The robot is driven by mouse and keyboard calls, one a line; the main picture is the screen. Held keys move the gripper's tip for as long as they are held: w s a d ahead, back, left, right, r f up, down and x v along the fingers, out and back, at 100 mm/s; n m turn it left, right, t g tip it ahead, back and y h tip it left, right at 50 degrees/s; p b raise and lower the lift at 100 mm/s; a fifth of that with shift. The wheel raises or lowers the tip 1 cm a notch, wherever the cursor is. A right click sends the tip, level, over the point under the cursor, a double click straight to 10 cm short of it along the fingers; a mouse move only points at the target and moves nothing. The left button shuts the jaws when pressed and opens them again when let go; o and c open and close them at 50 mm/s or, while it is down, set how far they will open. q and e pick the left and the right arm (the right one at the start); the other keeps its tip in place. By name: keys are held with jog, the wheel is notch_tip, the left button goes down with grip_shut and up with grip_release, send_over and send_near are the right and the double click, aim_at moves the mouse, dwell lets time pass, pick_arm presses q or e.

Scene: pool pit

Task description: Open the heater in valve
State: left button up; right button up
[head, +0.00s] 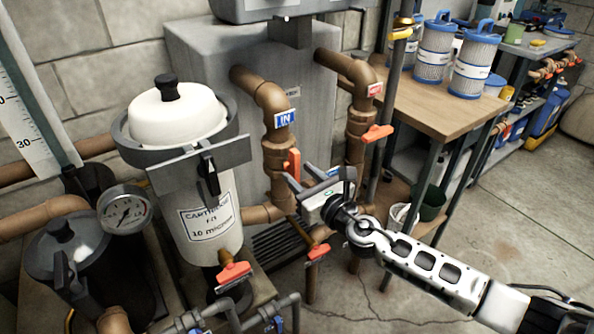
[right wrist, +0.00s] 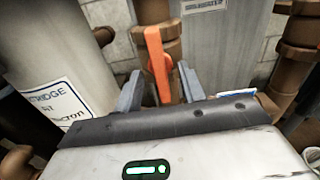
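The heater in valve has an orange lever (head: 292,163) on the brown vertical pipe under the blue "IN" label (head: 285,118). The lever looks upright, roughly along the pipe. My right gripper (head: 302,178) is at the lever's lower end, coming from the right. In the right wrist view the lever (right wrist: 157,62) stands ahead, its lower end showing between the two spread grey fingers (right wrist: 160,88). The gripper is open, with a gap on each side of the lever. Whether the lever's tip is within the fingers' depth is hard to tell. My left gripper is not in view.
The out pipe with a red label (head: 374,89) and orange lever (head: 377,133) stands right. A white cartridge filter (head: 205,200) with gauge (head: 124,210) is left. Lower orange levers (head: 234,272) (head: 318,252) sit nearby. A wooden bench (head: 435,100) holds blue-capped cartridges. Right floor is open.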

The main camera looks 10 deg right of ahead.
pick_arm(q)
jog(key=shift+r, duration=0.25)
pick_arm(e)
jog(key=v, duration=0.6)
jog(key=shift+s, duration=0.2)
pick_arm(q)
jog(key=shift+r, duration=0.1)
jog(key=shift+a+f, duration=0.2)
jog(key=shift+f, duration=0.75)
pick_arm(e)
jog(key=s+a+f+n+g+h, duration=0.1)
jog(key=s+f+n+g, duration=0.2)
jog(key=s+f+n, duration=0.3)
jog(key=s+a+f+n+g+h, duration=0.1)
jog(key=s+f+n+g, duration=0.2)
jog(key=s+n, duration=1.2)
notch_tip(320, 180, down, 3)
jog(key=n, duration=1.2)
jog(key=shift+s+a+f+h, duration=0.2)
jog(key=shift+s+a+h, duration=0.1)
jog(key=shift+a+h, duration=0.1)
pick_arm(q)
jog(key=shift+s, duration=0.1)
pick_arm(e)
jog(key=shift+n, duration=0.3)
